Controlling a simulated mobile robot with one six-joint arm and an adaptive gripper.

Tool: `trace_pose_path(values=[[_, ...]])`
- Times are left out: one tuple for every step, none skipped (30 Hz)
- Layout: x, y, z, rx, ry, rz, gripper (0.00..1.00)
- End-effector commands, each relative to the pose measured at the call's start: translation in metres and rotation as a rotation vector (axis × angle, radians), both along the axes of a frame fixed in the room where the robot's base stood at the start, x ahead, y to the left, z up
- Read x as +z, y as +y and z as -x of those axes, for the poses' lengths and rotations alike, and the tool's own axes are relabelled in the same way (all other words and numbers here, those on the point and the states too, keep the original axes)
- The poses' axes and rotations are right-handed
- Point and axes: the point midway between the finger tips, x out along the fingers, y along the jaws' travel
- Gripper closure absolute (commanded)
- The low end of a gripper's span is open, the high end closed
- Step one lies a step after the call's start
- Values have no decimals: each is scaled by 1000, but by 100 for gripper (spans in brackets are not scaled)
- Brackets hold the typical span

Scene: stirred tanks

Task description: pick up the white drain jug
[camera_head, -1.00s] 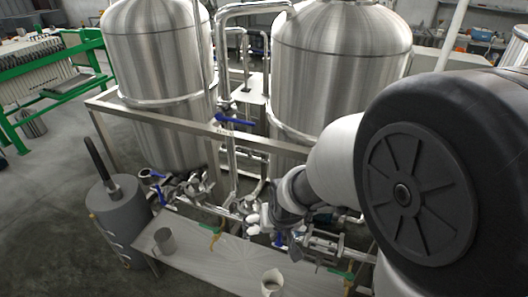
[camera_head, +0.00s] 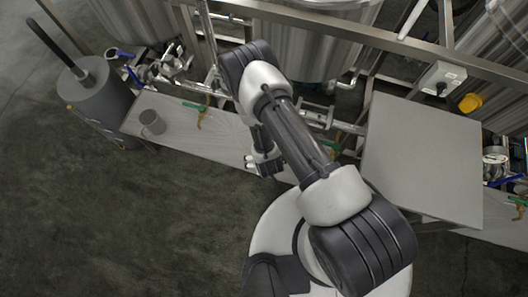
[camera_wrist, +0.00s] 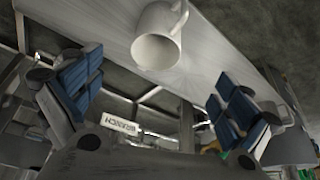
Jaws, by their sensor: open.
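The white drain jug (camera_wrist: 157,38) is at the top middle of the wrist view, on the pale bench, with its round mouth facing the camera and its handle at the upper right. My gripper (camera_wrist: 156,78) is open in that view, its blue-padded fingers spread to the left and right. The jug shows beyond the gap between them, apart from both pads. In the head view my gripper (camera_head: 265,164) is low over the front edge of the bench. My arm covers much of that area, so I cannot make out the white jug clearly there.
A grey jug (camera_head: 152,122) stands at the left of the narrow bench (camera_head: 190,135). A dark grey cylinder (camera_head: 97,100) stands left of it. Pipes and valves (camera_head: 165,68) run behind. A flat grey panel (camera_head: 422,158) is at the right. The floor in front is clear.

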Motion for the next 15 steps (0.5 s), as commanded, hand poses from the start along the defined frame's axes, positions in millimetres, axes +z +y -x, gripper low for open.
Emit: trace_pose_path(values=[[-6, 0, 0, 1, -1, 0, 3], [-10, 0, -1, 1, -2, 0, 3], [-16, 0, -3, 0, -2, 1, 3], [-21, 0, -5, 0, -2, 1, 3], [-27, 0, -8, 0, -2, 1, 3], [-36, 0, -11, 0, -3, 1, 3], [-42, 1, -14, 0, -2, 1, 3], [-49, 1, -16, 0, -1, 1, 3], [-57, 1, -20, 0, -2, 1, 3], [-63, 1, -22, 0, -2, 1, 3], [-69, 1, -25, 0, -1, 1, 3], [-77, 2, -28, 0, -2, 1, 3], [-83, 2, -31, 0, -2, 1, 3], [-89, 2, -33, 0, 0, 1, 3], [-95, 2, -36, 0, -1, 1, 3]])
